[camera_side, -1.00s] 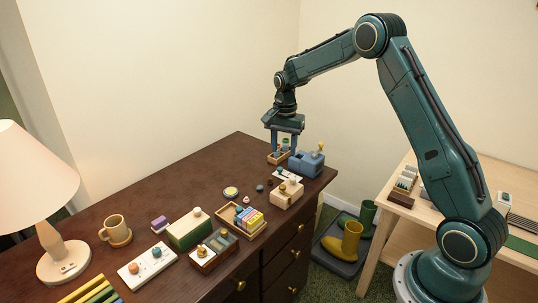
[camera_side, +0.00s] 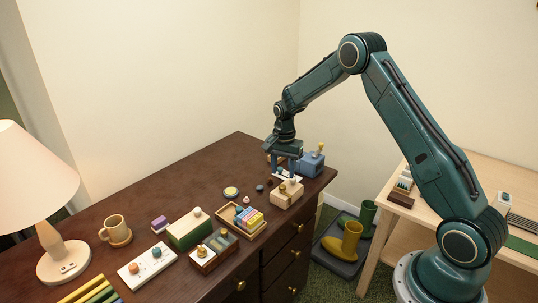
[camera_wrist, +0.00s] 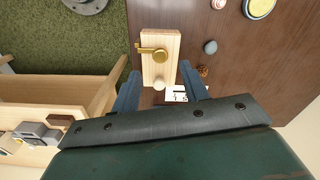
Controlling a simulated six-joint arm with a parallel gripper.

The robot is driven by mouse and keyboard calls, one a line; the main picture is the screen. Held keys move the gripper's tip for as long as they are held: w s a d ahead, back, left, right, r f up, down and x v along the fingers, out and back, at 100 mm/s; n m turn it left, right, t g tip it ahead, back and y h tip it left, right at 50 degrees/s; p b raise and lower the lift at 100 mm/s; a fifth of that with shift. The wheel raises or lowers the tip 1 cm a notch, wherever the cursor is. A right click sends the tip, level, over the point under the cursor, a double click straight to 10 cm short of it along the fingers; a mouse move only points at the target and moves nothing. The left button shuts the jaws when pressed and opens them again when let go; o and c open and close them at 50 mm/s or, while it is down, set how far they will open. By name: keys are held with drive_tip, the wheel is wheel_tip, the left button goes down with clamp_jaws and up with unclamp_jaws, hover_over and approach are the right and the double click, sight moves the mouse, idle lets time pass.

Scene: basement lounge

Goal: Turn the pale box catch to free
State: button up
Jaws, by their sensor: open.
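The pale wooden box (camera_side: 284,196) stands near the right edge of the dark desk. In the wrist view the box (camera_wrist: 158,71) lies just beyond my fingertips, with a brass catch (camera_wrist: 155,52) whose lever points left, across the box. A round whitish knob (camera_wrist: 159,85) sits at its near end. The catch is small in the side view.
A blue box with a yellow knob (camera_side: 312,163) stands right beside my gripper. A white card (camera_wrist: 176,94) and small round pieces (camera_wrist: 210,47) lie near the pale box. A tray of coloured blocks (camera_side: 239,220) is to its left. The desk edge is close on the right.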

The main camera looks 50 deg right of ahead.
sight(283, 186)
drive_tip(key=shift+f, duration=2.75)
drive_tip(key=shift+c, duration=0.3)
clamp_jaws()
